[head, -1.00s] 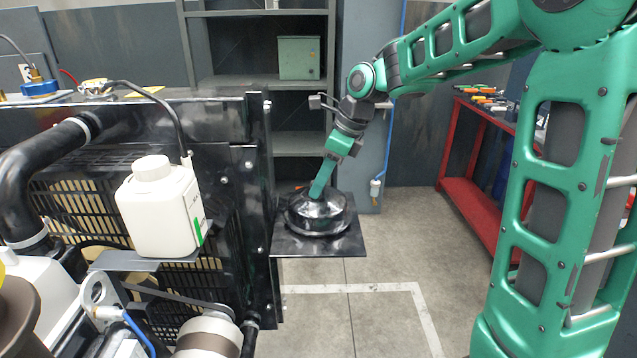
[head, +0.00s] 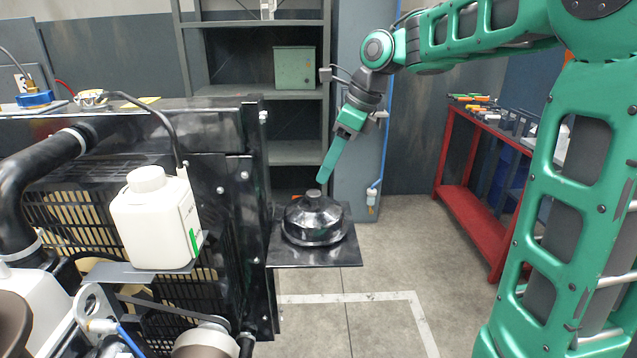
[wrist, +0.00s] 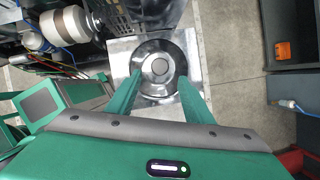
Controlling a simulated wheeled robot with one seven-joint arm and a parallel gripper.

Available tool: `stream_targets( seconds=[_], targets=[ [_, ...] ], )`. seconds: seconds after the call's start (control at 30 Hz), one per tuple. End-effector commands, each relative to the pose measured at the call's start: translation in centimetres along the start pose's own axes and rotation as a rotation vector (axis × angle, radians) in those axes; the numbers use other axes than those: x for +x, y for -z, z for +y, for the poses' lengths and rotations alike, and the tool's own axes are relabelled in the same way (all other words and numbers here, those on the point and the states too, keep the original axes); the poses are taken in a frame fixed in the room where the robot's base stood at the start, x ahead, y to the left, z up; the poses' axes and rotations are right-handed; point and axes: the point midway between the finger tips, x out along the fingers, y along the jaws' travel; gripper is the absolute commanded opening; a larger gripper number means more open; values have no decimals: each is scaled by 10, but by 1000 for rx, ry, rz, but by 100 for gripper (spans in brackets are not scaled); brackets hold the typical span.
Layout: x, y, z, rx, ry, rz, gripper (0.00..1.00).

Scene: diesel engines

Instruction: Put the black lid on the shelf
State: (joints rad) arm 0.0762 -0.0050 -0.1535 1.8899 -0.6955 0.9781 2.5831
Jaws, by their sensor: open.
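The black lid (head: 313,222) is round and glossy with a raised knob on top. It rests flat on a dark square shelf (head: 348,254) that sticks out from the engine's side. My gripper (head: 321,181) is above the lid, its fingers pointing down at the knob and apart from it. In the wrist view, the lid (wrist: 158,66) lies ahead between the two spread fingers of my gripper (wrist: 158,92). The gripper is open and holds nothing. The shelf's bare metal (wrist: 120,62) shows around the lid there.
The black engine (head: 245,200) with a white bottle (head: 155,220) stands left of the shelf. Behind is a grey rack (head: 300,152) with a green box (head: 295,68). A red bench (head: 462,195) with tools stands at right. The floor (head: 385,275) between is clear.

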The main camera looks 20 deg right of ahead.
Motion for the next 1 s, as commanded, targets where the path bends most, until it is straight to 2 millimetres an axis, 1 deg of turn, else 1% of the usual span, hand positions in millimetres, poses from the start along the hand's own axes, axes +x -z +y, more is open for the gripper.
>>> stream_targets(
  seconds=[0.03,0.1,0.23,0.33,0.5,0.6,0.67,0.77,1.0],
  targets=[
    [-10,0,-1,-1,4,0,47],
    [-20,0,-1,0,3,0,47],
    [-33,0,-1,0,2,0,47],
    [-38,1,0,0,1,1,47],
    [-40,1,0,-1,1,1,47],
    [-40,6,1,-26,5,5,47],
    [-39,14,3,-63,9,12,47],
    [-38,34,7,-165,21,31,47],
    [-33,100,28,-489,29,108,47]
  ],
)
